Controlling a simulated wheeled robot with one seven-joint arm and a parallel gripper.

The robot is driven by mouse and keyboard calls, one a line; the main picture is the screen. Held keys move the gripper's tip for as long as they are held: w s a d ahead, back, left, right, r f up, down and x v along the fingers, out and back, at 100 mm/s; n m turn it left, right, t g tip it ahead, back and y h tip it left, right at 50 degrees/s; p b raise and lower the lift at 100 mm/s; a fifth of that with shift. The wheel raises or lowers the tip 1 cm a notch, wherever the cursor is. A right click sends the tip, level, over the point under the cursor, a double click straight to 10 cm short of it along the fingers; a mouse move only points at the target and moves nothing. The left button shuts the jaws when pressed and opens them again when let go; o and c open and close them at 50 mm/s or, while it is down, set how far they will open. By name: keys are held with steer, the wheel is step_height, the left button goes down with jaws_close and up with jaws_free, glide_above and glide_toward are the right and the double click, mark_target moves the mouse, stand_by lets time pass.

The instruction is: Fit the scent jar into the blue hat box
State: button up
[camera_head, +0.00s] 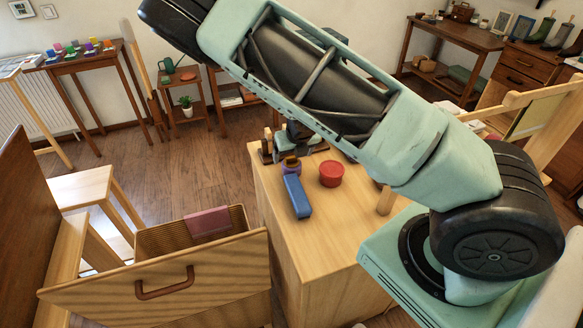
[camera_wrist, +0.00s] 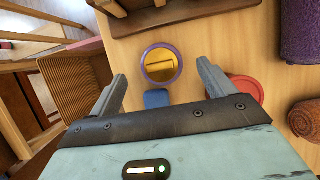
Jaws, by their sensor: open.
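The scent jar, apparently the round purple-rimmed jar with an amber top (camera_wrist: 161,64), stands on the pale wooden cabinet top; it also shows in the head view (camera_head: 291,167). My gripper (camera_wrist: 162,71) is open above it, its two fingers apart with the jar between them in the picture and nothing held. Whether the fingers are down at the jar's height cannot be told. A long blue block or box (camera_head: 297,196) lies close beside the jar; only part of it (camera_wrist: 156,98) shows past my gripper. I cannot tell whether it is the blue hat box; no other clear one shows.
A red round box (camera_head: 331,173) stands right of the jar. In the wrist view, a dark wooden piece (camera_wrist: 180,15) borders the jar, with purple (camera_wrist: 300,30) and brown rolls (camera_wrist: 305,120) at right. An open drawer (camera_head: 185,285) with a pink cloth-like piece (camera_head: 208,222) is at left.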

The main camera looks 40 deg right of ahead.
mark_target(292, 158)
steer(key=shift+p+x, duration=0.45)
steer(key=shift+x, duration=1.9)
steer(key=shift+s, duration=0.1)
steer(key=shift+c, duration=0.3)
steer(key=c, duration=1.3)
steer(key=shift+r, duration=0.1)
